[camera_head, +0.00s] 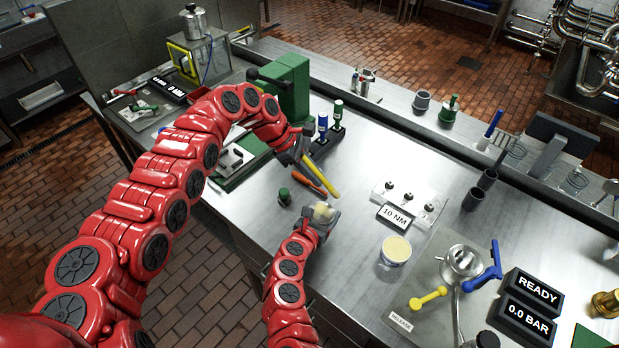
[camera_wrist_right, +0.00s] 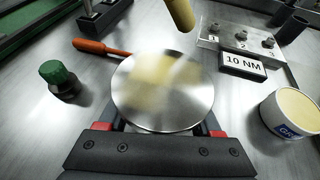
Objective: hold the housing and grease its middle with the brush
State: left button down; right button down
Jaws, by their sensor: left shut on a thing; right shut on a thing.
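My left gripper (camera_head: 302,152) is shut on the brush (camera_head: 322,177), whose yellow shaft slants down to the right. The shaft's rounded end (camera_wrist_right: 181,14) shows at the top of the right wrist view, beyond the housing and apart from it in the picture. I cannot make out bristles. My right gripper (camera_wrist_right: 155,133) is shut on the housing (camera_wrist_right: 150,110), a round metal piece with a shiny face; the gripper also shows in the head view (camera_head: 325,222). Pale yellow blurred patches lie on the face; I cannot tell whether they are grease or reflection.
A tub of pale grease (camera_head: 396,251) stands to the right. A 10 NM block (camera_head: 397,215) with knobs, an orange-handled tool (camera_head: 310,180) and a green-capped bottle (camera_head: 285,196) are nearby. A green machine (camera_head: 288,88) stands behind. Some tabletop right of the grippers is clear.

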pick_arm(q)
jog(key=w+d, duration=0.2)
jog(key=shift+w, duration=0.35)
notch_tip(320, 180, up, 6)
dwell(0.8)
notch_tip(320, 180, up, 3)
dwell(0.6)
dwell(0.5)
